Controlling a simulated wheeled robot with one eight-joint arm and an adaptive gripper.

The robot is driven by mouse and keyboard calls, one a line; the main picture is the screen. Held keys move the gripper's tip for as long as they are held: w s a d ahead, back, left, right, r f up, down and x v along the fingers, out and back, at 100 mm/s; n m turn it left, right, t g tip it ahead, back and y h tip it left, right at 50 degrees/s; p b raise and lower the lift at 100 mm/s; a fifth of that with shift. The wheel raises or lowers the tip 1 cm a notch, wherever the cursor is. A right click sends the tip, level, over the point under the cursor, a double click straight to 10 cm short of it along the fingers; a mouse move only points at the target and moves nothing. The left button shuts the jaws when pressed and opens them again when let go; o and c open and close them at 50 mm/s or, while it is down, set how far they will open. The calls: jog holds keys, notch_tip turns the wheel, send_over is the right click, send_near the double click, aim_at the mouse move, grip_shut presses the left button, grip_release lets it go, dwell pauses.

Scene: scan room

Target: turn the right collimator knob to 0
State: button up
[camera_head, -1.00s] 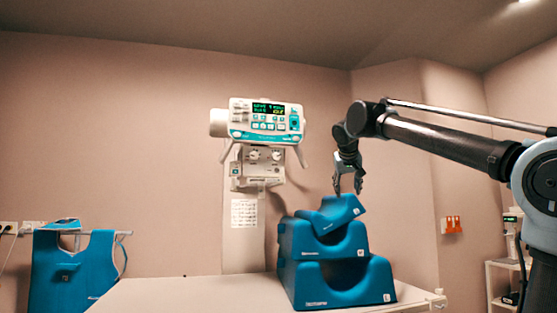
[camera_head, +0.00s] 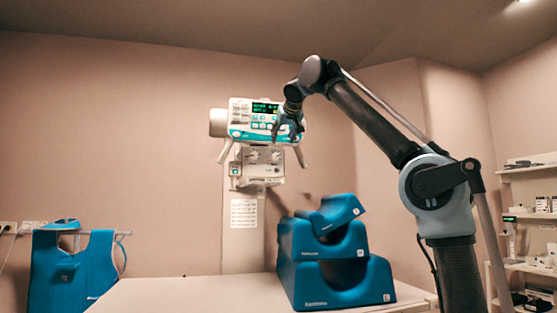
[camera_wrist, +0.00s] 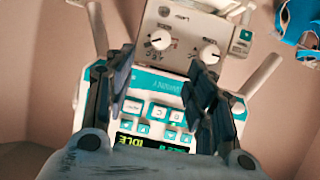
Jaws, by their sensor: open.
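The collimator (camera_head: 262,168) is a white box under the X-ray console, with two round knobs on its face. The right collimator knob (camera_head: 276,156) is small in the head view. The wrist view is upside down, so that knob (camera_wrist: 161,39) shows on the left there and the left knob (camera_wrist: 210,54) on the right. Its exact setting is too small to read. My gripper (camera_head: 287,138) is open and empty in front of the console's right part, above the knobs. In the wrist view its fingers (camera_wrist: 160,64) are spread, with their tips near the knobs, apparently touching neither.
The console (camera_head: 254,119) has a lit green display and buttons, with a pale handle (camera_head: 300,157) slanting down on the right. Blue positioning cushions (camera_head: 332,250) are stacked on the white table (camera_head: 190,292) below. A blue apron (camera_head: 75,262) hangs at left. Shelves stand at right.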

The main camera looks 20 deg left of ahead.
aim_at(276, 156)
jog(key=x, duration=1.4)
jog(key=shift+w+f, duration=0.15)
jog(key=c, duration=1.1)
